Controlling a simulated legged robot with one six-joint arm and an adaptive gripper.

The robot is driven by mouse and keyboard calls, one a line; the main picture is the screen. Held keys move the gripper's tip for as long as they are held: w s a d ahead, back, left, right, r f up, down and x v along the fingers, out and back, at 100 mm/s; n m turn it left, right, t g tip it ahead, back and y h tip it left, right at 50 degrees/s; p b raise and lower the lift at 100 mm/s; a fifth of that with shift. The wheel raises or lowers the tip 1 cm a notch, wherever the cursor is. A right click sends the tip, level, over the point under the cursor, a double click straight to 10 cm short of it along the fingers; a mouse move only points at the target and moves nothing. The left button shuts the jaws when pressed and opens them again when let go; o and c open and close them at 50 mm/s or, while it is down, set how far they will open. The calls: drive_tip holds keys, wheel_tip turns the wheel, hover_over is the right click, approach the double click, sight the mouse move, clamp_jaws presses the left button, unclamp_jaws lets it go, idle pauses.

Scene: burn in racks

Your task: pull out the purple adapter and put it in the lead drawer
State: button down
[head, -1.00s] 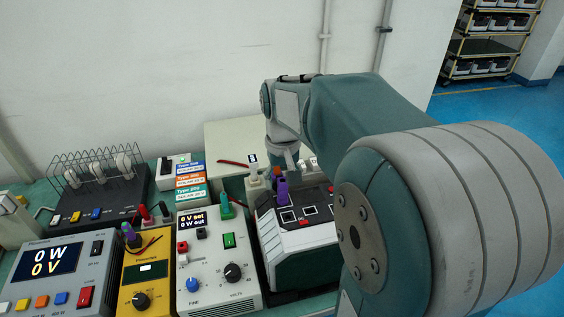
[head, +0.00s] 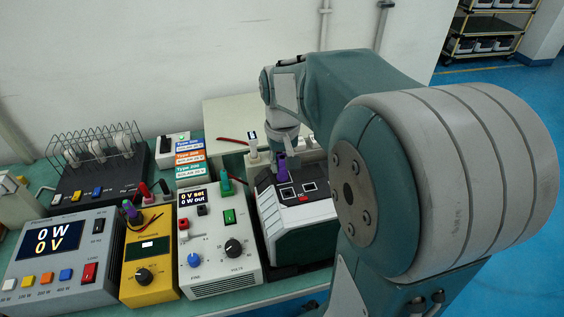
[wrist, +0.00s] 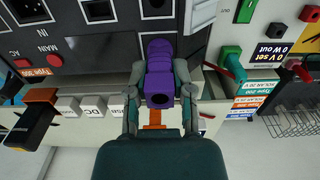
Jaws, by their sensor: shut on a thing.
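The purple adapter (head: 282,167) stands up from the dark top panel of the black, white and red unit (head: 300,215), at the panel's back left. It also shows in the wrist view (wrist: 158,68), between my fingers. My gripper (wrist: 159,88) is shut on it, with one finger on each side. In the head view my gripper (head: 283,150) is partly hidden behind my wrist. The adapter's far end meets or lies close to the panel; I cannot tell whether it is seated. I cannot clearly make out the lead drawer.
A row of white labelled adapters (wrist: 92,107) and an orange-topped one (wrist: 40,98) stand beside the panel. A grey supply (head: 222,240), yellow meter (head: 150,265) and another purple-topped plug (head: 131,210) are to the left. A beige box (head: 228,113) sits behind. Blue floor is right.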

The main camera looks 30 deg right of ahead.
drive_tip(key=shift+r, duration=0.75)
idle(0.6)
idle(0.6)
drive_tip(key=shift+r, duration=1.65)
